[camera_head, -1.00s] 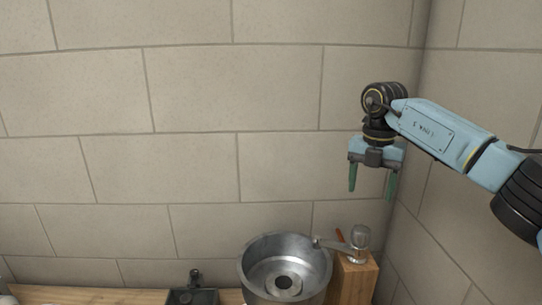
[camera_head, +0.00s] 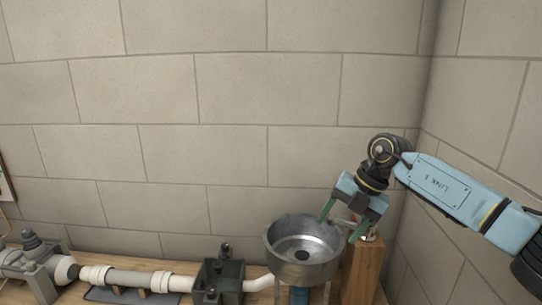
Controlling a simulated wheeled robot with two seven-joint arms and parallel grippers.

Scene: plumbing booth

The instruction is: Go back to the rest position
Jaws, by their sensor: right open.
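My right gripper (camera_head: 341,231) comes in from the right on its light blue arm. Its two green fingers are spread apart and tilted, with nothing seen between them. They hang over the right rim of a round metal sink basin (camera_head: 303,259) and partly cover the faucet behind them. I cannot tell whether the fingers touch the basin or faucet. My left gripper is not in view.
The basin stands beside a wooden post (camera_head: 364,268). White pipe (camera_head: 150,281) runs left along a wooden bench (camera_head: 140,245), with a dark box-like fitting (camera_head: 219,277) between pipe and basin. A grey vise (camera_head: 35,262) sits far left. Tiled walls close the back and right; air above is free.

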